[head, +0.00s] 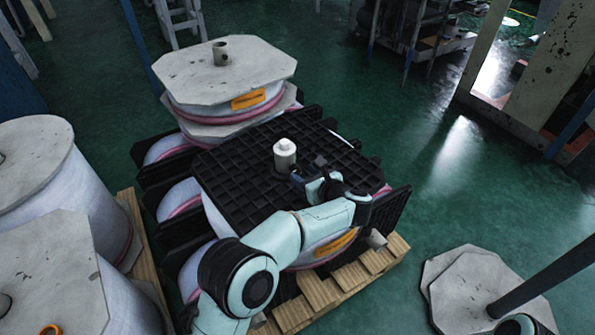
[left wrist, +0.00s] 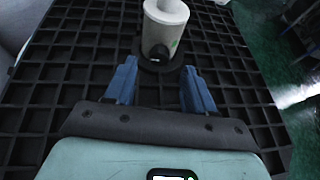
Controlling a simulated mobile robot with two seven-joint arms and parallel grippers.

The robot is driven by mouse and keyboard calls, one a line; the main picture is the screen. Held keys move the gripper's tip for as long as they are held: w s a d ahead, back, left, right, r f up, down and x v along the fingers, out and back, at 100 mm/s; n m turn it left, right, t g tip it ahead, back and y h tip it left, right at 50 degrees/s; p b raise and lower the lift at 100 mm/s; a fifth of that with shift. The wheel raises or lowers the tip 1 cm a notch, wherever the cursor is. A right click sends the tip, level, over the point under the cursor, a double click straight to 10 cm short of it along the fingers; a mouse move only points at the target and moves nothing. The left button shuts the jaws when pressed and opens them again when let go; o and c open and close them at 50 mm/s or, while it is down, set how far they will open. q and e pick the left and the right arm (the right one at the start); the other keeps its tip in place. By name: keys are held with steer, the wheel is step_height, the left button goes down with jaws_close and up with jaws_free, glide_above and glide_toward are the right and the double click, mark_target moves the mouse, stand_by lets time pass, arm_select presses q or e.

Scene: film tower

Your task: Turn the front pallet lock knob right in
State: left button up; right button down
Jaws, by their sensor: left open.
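The front pallet (head: 240,165) is a black grid plate lying on top of the front stack of film rolls. A cream cylindrical post with a smaller cap, which looks like the lock knob (head: 285,155), stands upright at its middle. In the left wrist view the knob (left wrist: 164,28) shows a dark hole and a small green mark on its side, with a black base under it. My left gripper (head: 299,178) is low over the grid, just to the knob's near right. Its blue fingers (left wrist: 160,84) are open and empty, pointing toward the knob, which is beyond their tips.
Behind stands another film stack with a pale octagonal top board (head: 190,72) and a short grey tube (head: 221,53). Large rolls with pale boards (head: 30,155) crowd the left. A wooden pallet (head: 345,280) lies below the front stack.

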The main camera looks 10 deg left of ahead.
mark_target(296, 169)
arm_select(q)
steer(key=x, duration=0.5)
steer(key=shift+b, duration=0.35)
jaws_close()
